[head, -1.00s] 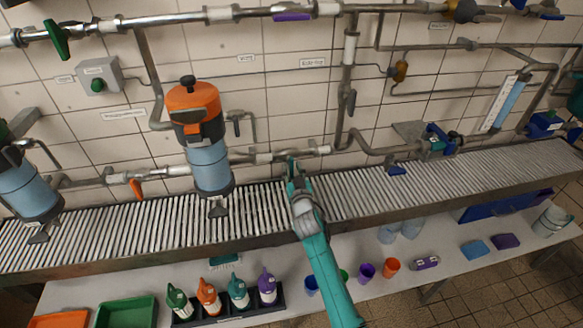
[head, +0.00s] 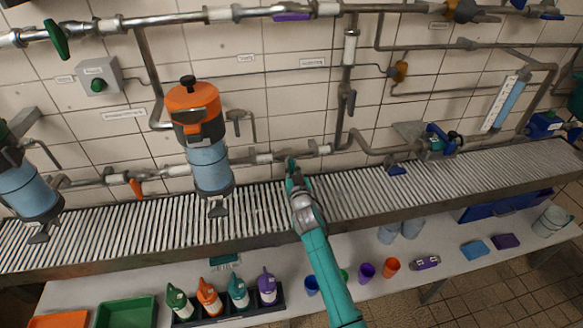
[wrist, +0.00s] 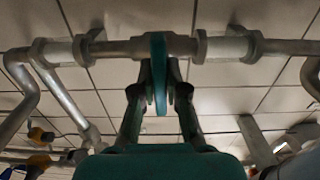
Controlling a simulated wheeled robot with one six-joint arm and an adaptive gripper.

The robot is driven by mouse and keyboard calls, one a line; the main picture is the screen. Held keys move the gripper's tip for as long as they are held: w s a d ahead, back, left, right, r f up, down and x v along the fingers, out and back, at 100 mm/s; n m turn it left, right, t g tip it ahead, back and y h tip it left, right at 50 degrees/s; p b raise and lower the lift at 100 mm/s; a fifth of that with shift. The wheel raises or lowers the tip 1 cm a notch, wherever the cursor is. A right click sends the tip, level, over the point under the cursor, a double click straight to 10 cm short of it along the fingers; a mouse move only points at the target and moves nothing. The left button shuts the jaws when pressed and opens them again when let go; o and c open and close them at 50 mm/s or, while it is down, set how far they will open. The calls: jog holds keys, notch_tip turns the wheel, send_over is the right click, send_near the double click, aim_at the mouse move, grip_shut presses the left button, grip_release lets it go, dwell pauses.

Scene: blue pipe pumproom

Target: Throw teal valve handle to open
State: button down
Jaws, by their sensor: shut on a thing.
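The teal valve handle (wrist: 158,72) is a flat lever on the grey horizontal pipe (wrist: 120,48). In the wrist view it is seen edge-on and extends from the pipe down between my fingers. My gripper (wrist: 158,92) is shut on it, with one dark finger on each side. In the head view my gripper (head: 291,172) is at the lower wall pipe, right of the large blue and orange canister (head: 208,165). There the handle is mostly hidden by my gripper, and its exact angle is hard to tell.
A slatted metal rack (head: 265,212) runs below the pipe, under my arm. An orange handle (head: 136,187) is on the same pipe to the left. Several bottles stand in a black holder (head: 225,314) on the lower bench. Blue valve fittings (head: 436,138) are to the right.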

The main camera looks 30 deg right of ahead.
jog(key=shift+n, duration=0.3)
jog(key=n, duration=0.3)
jog(key=shift+n, duration=0.4)
jog(key=n, duration=0.4)
jog(key=shift+a+n, duration=0.1)
jog(key=shift+n, duration=0.2)
jog(key=n, duration=0.4)
jog(key=shift+a+f+n, duration=0.1)
jog(key=shift+f+n, duration=0.05)
jog(key=shift+n, duration=2.35)
jog(key=c, duration=1.2)
grip_release()
